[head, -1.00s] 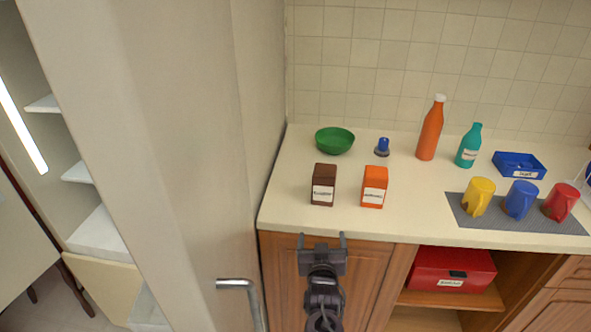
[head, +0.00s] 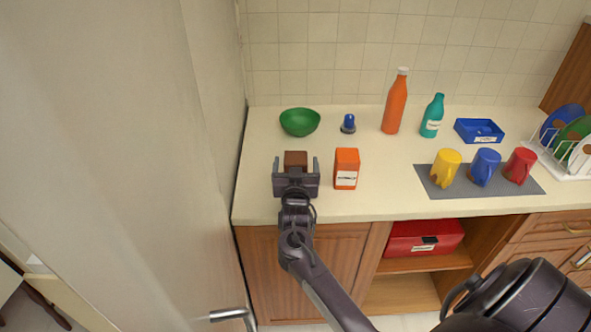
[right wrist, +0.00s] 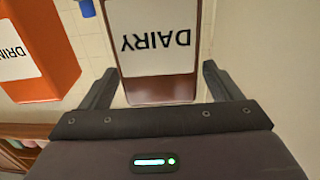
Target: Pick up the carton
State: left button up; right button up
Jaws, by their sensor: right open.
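A brown carton (head: 296,157) stands on the counter, mostly hidden behind my right gripper (head: 296,165) in the head view. In the right wrist view the brown carton (right wrist: 160,90) shows a white label reading "DAIRY" upside down. My right gripper (right wrist: 159,70) is open, with one finger to each side of the brown carton in the picture. I cannot tell how deep the carton is between the fingers. An orange carton (head: 346,158) with a white label stands just right of it. It also shows in the right wrist view (right wrist: 62,80). My left gripper is not in view.
A green bowl (head: 300,122) and a blue-topped small item (head: 348,123) are behind the cartons. An orange bottle (head: 395,105), teal bottle (head: 432,116), blue tray (head: 479,131) and mugs on a grey mat (head: 520,191) are to the right. A tall pale panel (head: 120,150) stands left.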

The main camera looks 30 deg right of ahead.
jog(key=shift+r, duration=0.1)
jog(key=c, duration=1.3)
